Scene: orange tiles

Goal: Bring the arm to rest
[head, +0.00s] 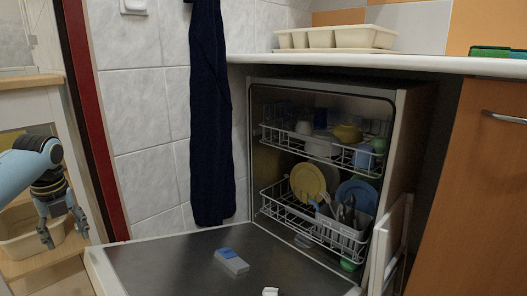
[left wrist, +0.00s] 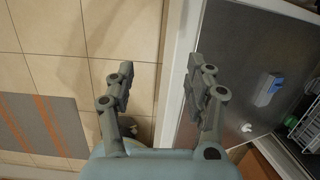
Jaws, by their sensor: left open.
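My left gripper (head: 66,226) is at the far left of the head view, in front of a wooden shelf unit and clear of the dishwasher. It also shows in the left wrist view (left wrist: 158,82), where its two fingers are spread with nothing between them. Below it in that view are the floor tiles and the near edge of the lowered dishwasher door (left wrist: 222,50). My right gripper is in neither view.
The dishwasher door (head: 170,262) lies lowered, with a blue and grey block (head: 231,262) and a small white piece (head: 270,291) on it. Two racks hold dishes, including a yellow plate (head: 307,183). A beige tray (head: 336,38) stands on the counter. A dark cloth (head: 211,120) hangs on the wall.

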